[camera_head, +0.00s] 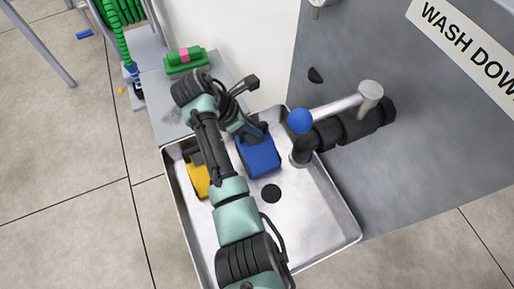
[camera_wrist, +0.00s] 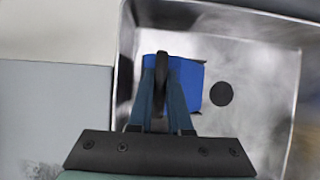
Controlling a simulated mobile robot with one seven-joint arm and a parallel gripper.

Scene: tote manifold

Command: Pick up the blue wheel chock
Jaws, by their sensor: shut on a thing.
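The blue wheel chock (camera_head: 259,157) is in the metal basin, near its back wall. It also shows in the wrist view (camera_wrist: 192,90), below my fingers, with a dark upright part on top. My gripper (camera_head: 252,132) reaches down onto it from above. In the wrist view my gripper (camera_wrist: 161,78) has its two fingers closed on either side of that dark part. The fingers and arm hide some of the chock. I cannot tell whether the chock is off the basin floor.
A yellow object (camera_head: 196,181) sits in the basin (camera_head: 325,222), partly behind my arm. A dark pipe (camera_head: 345,134) with a blue ball (camera_head: 299,120) stands close on the right. A green block with a pink band (camera_head: 185,60) rests on the grey counter. The basin's front right is clear.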

